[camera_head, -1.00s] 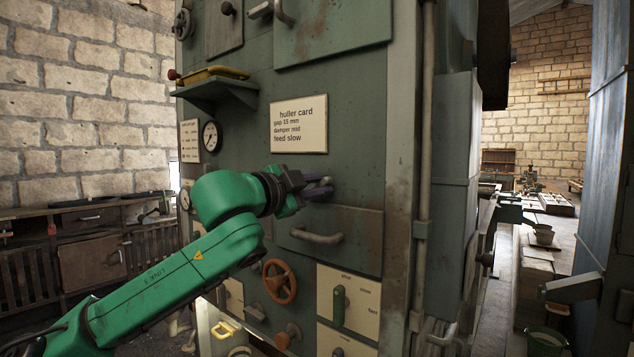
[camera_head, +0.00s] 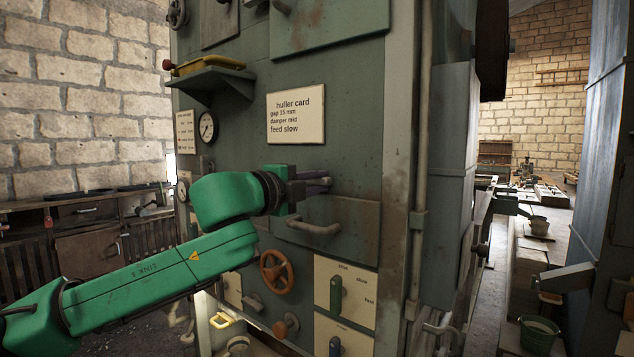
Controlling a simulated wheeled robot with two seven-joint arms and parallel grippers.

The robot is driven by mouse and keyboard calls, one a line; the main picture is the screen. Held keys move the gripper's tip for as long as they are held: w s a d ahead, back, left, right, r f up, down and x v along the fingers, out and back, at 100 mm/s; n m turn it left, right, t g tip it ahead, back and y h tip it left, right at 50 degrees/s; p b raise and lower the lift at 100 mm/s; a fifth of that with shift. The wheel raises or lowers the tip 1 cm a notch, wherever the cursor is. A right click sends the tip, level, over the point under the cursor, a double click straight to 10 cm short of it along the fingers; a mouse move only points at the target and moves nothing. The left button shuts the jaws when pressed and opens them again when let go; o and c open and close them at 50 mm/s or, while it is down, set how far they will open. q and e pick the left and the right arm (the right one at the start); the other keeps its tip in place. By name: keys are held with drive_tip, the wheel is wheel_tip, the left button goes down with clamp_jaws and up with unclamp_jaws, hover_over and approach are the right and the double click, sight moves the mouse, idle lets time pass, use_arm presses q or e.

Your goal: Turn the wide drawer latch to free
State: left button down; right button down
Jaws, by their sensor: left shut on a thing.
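The wide drawer (camera_head: 352,222) is a grey-green front with rust marks and a bar handle (camera_head: 314,226), set in the machine's face. It looks closed. My left gripper (camera_head: 322,182) is at the drawer's upper edge, above the handle, with its fingers pointing right along the panel. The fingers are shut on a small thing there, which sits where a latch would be. The fingers hide most of it, so I cannot tell which way it is turned. My right gripper is not in view.
A huller card sign (camera_head: 296,115) is above the gripper. An orange handwheel (camera_head: 277,272) and a green lever (camera_head: 336,294) on a cream plate are below. A shelf with a yellow tool (camera_head: 208,68) juts out at upper left. An aisle lies open at right.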

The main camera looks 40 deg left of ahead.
use_arm(q)
drive_tip(key=shift+f, duration=0.15)
drive_tip(key=c, duration=0.8)
unclamp_jaws()
drive_tip(key=shift+d, duration=0.1)
